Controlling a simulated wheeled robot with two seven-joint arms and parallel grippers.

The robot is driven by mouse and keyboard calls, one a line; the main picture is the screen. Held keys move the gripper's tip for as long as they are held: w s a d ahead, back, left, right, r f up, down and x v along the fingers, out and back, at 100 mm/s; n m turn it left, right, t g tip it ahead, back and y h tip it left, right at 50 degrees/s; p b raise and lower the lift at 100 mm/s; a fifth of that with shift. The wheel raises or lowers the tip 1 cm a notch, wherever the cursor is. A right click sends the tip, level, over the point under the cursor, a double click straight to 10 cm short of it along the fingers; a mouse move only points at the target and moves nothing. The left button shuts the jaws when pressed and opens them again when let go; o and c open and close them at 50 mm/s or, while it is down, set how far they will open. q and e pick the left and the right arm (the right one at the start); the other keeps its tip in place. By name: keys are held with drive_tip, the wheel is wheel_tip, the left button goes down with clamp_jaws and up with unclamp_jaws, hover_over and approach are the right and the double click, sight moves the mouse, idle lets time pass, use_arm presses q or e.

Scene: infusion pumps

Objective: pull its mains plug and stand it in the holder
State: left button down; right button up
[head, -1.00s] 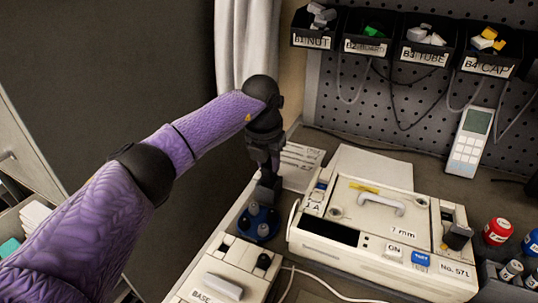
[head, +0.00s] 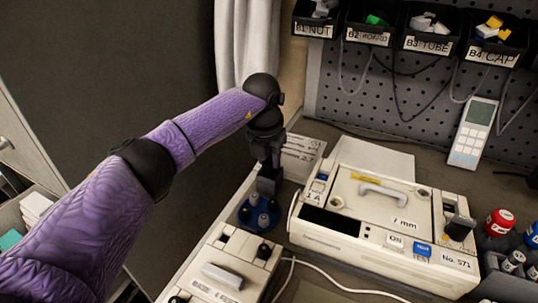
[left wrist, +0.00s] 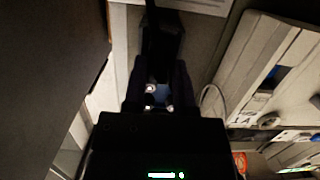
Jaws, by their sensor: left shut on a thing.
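My left gripper (head: 268,168) points down and is shut on a dark grey block that looks like the mains plug (head: 268,184). In the left wrist view the plug (left wrist: 160,42) shows as a dark block at the fingertips. The holder (head: 246,221), a round blue stand with several grey pegs, is just below the plug. I cannot tell whether the plug touches it. In the left wrist view the holder (left wrist: 161,96) shows between the fingers, with pale peg tops. The cream infusion pump (head: 345,231), No. 571, stands to the right. My right gripper is not in view.
A cream base box (head: 205,268) with a grey bar stands in front of the holder. A white cable (head: 330,286) runs along the front. Red and blue bottles (head: 500,222) stand at right. Labelled bins (head: 430,38) and a remote-like handset (head: 472,135) are at the back.

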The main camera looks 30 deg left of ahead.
use_arm(q)
drive_tip(key=shift+c, duration=1.7)
unclamp_jaws()
wheel_tip(320, 180, up, 8)
drive_tip(key=p, duration=0.6)
drive_tip(key=shift+f, duration=0.5)
